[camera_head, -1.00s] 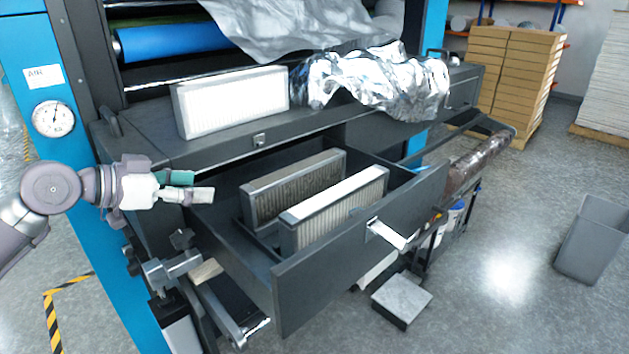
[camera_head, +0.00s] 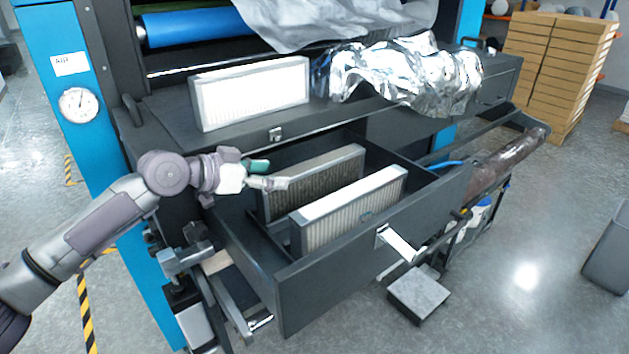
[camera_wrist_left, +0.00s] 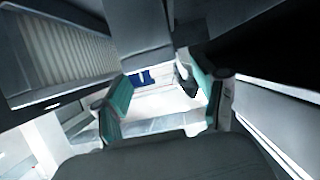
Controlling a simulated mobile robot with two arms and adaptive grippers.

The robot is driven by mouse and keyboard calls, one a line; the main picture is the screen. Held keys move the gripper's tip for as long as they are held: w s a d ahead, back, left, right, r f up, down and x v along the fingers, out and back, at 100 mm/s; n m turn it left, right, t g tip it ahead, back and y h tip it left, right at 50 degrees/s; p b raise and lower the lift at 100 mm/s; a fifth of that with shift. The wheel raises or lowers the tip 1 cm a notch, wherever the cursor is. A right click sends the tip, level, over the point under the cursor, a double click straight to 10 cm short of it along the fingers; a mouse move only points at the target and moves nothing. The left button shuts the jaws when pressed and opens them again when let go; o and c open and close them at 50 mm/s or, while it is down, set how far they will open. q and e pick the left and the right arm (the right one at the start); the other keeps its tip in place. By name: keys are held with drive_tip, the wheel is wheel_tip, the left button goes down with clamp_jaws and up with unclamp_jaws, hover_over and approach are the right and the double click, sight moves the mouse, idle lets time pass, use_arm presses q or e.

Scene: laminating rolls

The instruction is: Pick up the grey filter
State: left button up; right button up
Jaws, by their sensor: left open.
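The grey filter (camera_head: 312,183), with dark, dirty pleats in a grey frame, stands on its long edge in the open drawer (camera_head: 350,275). A cleaner, pale-pleated filter (camera_head: 345,215) stands in front of it in the same drawer. My left gripper (camera_head: 277,174) is open and empty, at the left end of the grey filter near its top edge; I cannot tell if it touches. In the left wrist view its two teal-padded fingers (camera_wrist_left: 165,100) are apart with nothing held between them. A pleated filter (camera_wrist_left: 62,48) shows at upper left there; which one is unclear.
A white filter (camera_head: 250,93) stands on the machine ledge above the drawer. Crumpled silver foil (camera_head: 410,75) lies to its right. The drawer handle (camera_head: 400,243) sticks out in front. Stacked cartons (camera_head: 550,65) are at the back right, with open floor before them.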

sight(287, 174)
use_arm(q)
drive_tip(key=p+x, duration=0.2)
drive_tip(key=x, duration=0.1)
drive_tip(key=shift+w+d, duration=0.25)
drive_tip(key=shift+d, duration=0.05)
drive_tip(key=shift+w+d+f, duration=0.3)
drive_tip(key=shift+d, duration=0.1)
drive_tip(key=shift+s+a, duration=0.1)
drive_tip(key=shift+a, duration=0.05)
drive_tip(key=shift+c, duration=1.3)
clamp_jaws()
drive_tip(key=shift+r, duration=0.1)
